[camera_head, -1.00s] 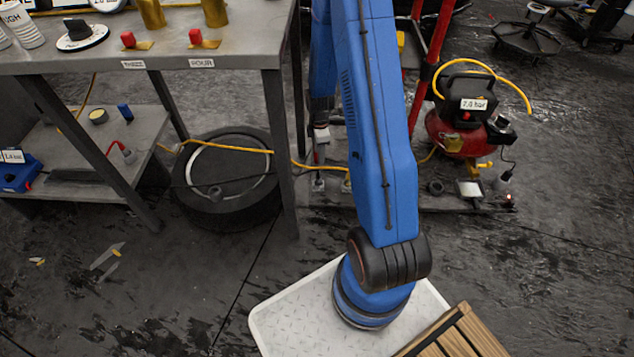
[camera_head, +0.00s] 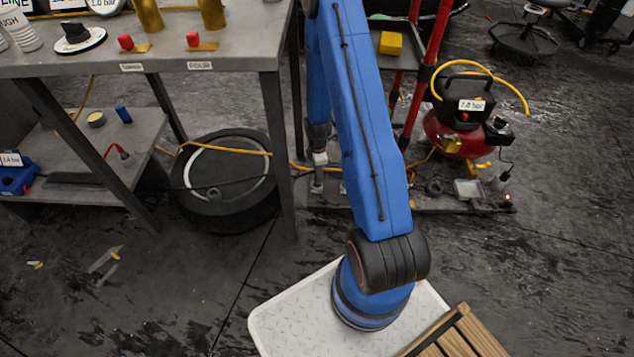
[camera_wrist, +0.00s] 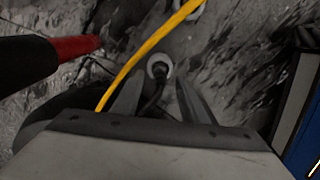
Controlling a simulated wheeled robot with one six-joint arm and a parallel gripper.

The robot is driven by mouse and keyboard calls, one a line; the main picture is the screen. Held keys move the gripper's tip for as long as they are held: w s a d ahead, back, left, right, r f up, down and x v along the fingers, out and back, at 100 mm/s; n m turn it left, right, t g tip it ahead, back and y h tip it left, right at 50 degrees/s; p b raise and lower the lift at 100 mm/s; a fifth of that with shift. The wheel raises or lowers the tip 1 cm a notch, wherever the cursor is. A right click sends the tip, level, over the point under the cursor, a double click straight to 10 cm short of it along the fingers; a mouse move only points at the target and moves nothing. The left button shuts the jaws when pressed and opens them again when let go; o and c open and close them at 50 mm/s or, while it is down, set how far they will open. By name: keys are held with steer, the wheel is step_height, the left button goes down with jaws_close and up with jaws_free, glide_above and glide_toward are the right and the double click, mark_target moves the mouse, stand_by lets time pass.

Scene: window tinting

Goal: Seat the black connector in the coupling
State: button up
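In the wrist view, a pale round ring that looks like the coupling (camera_wrist: 160,60) lies just beyond my fingertips. A dark connector with a black cable (camera_wrist: 152,98) runs between my fingers, its far end at or in the ring; I cannot tell how deep it sits. My gripper (camera_wrist: 158,84) has its two fingers apart, one on each side of the connector, with gaps visible. In the head view, my gripper (camera_head: 317,184) hangs low, pointing down beside the tire; the connector and coupling cannot be made out there.
A yellow hose (camera_wrist: 145,55) crosses close above the left finger. A red-and-black bar (camera_wrist: 75,47) is at left. In the head view, the workbench (camera_head: 235,50) and tire (camera_head: 185,205) stand left of the gripper, the red compressor (camera_head: 455,140) right, and a pale tray (camera_head: 275,325) in front.

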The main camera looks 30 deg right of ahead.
steer(key=shift+a+f, duration=0.15)
steer(key=shift+f, duration=2.4)
jaws_close()
